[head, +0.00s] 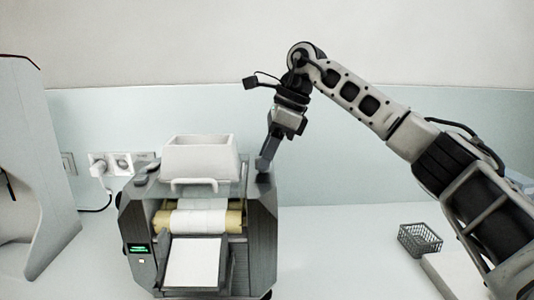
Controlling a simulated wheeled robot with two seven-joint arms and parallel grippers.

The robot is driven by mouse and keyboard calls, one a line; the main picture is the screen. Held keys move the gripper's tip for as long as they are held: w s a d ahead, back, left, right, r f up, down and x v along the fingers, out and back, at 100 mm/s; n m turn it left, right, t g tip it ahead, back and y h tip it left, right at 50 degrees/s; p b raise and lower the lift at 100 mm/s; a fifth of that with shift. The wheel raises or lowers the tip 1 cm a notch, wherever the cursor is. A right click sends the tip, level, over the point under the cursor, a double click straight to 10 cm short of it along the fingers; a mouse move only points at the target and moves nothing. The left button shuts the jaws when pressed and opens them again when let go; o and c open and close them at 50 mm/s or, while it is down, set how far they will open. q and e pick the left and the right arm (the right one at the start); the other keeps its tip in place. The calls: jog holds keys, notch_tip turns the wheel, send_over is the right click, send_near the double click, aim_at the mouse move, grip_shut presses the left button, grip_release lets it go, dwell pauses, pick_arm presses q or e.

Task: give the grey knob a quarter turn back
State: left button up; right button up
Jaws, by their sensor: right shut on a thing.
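The mill (262,235) stands on the white counter, with a white hopper on top, pale rollers and a white tray in front. The grey knob (262,178) is at the top right of the mill and is mostly hidden by the fingers. My right gripper (264,166) reaches down from above and is shut on the knob. How far the knob is turned cannot be seen. My left gripper is not in view.
A green-lit display (138,249) is on the mill's left front. Wall sockets (120,163) with a plugged cable are behind it. A dark wire basket (420,239) stands at the right, and a tall pale panel (30,160) at the left. The counter between mill and basket is clear.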

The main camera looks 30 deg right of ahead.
jog(key=n, duration=0.2)
jog(key=n+g, duration=0.1)
jog(key=n, duration=0.1)
jog(key=n+g, duration=0.1)
jog(key=n, duration=0.1)
jog(key=shift+w+r+n+y, duration=0.1)
jog(key=shift+w+n+y, duration=0.2)
jog(key=shift+g, duration=0.3)
jog(key=o, duration=1)
jog(key=shift+c, duration=0.2)
